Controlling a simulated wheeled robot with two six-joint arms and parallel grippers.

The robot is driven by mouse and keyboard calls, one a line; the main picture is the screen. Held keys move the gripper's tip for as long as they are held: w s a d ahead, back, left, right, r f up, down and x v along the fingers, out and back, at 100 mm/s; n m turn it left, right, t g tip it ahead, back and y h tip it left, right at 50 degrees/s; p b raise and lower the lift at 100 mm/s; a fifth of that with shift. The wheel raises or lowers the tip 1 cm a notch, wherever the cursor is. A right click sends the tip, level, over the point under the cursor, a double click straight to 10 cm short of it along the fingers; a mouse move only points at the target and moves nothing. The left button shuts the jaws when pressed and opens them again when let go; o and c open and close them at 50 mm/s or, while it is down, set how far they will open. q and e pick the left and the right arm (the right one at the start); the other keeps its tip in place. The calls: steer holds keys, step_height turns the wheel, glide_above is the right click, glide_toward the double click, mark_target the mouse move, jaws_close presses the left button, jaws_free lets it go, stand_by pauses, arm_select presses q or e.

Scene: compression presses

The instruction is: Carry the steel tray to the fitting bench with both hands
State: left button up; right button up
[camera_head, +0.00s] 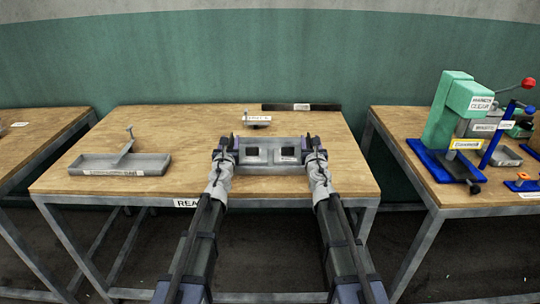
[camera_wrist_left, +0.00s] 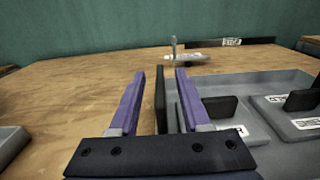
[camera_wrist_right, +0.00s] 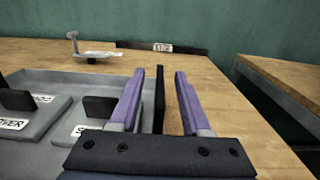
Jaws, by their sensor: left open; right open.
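The grey steel tray (camera_head: 271,140) sits at the front middle of the centre table. Two grey blocks with dark grips and white labels lie in it; one shows in the left wrist view (camera_wrist_left: 290,118). My left gripper (camera_head: 226,148) is at the tray's left end, open, with a black upright end handle (camera_wrist_left: 160,100) between its fingers, gaps showing. My right gripper (camera_head: 315,148) is at the right end, open, with the other black handle (camera_wrist_right: 160,98) between its fingers. Label text is only partly legible.
A grey shallow tray with an upright piece (camera_head: 125,162) lies left on the table. A small labelled fixture (camera_head: 257,119) and a dark bar (camera_head: 300,106) are behind. Benches stand left (camera_head: 35,134) and right; the right one carries a green press (camera_head: 450,108).

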arm_select(q)
steer(key=shift+w, duration=0.5)
arm_select(e)
steer(key=shift+w, duration=0.5)
arm_select(q)
jaws_close()
arm_select(e)
jaws_close()
stand_by(0.4)
